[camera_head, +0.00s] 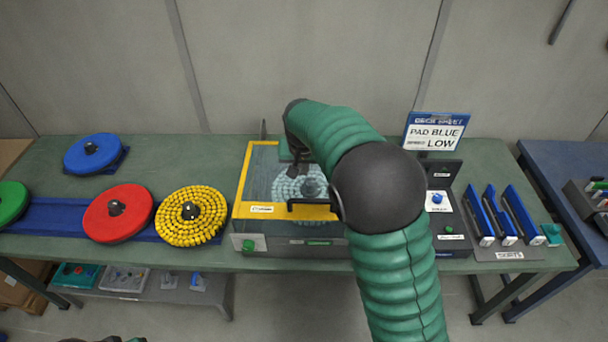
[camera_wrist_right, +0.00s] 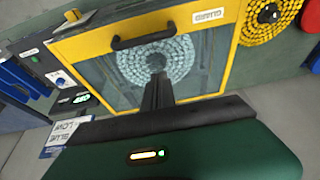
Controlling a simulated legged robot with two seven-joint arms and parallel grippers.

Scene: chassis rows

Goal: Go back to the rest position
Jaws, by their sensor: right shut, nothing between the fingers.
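My right arm reaches over the table, and my right gripper (camera_head: 298,165) hangs above the yellow-framed machine. In the right wrist view the dark fingers (camera_wrist_right: 157,94) are together with nothing between them. They are seen in front of the clear guard (camera_wrist_right: 97,74) with its yellow frame and black handle. Under the guard lies a round disc of pale pieces (camera_head: 300,184), partly hidden by my arm. My left gripper cannot be made out; only a small dark and green piece shows at the bottom left edge of the head view.
Blue (camera_head: 92,152), red (camera_head: 117,212), green (camera_head: 10,203) and yellow (camera_head: 190,215) discs lie on the left. A sign (camera_head: 435,132) reading "PAD BLUE LOW" stands behind a button box (camera_head: 437,198). A rack with blue strips (camera_head: 502,216) is at the right. A blue table (camera_head: 560,180) stands beyond.

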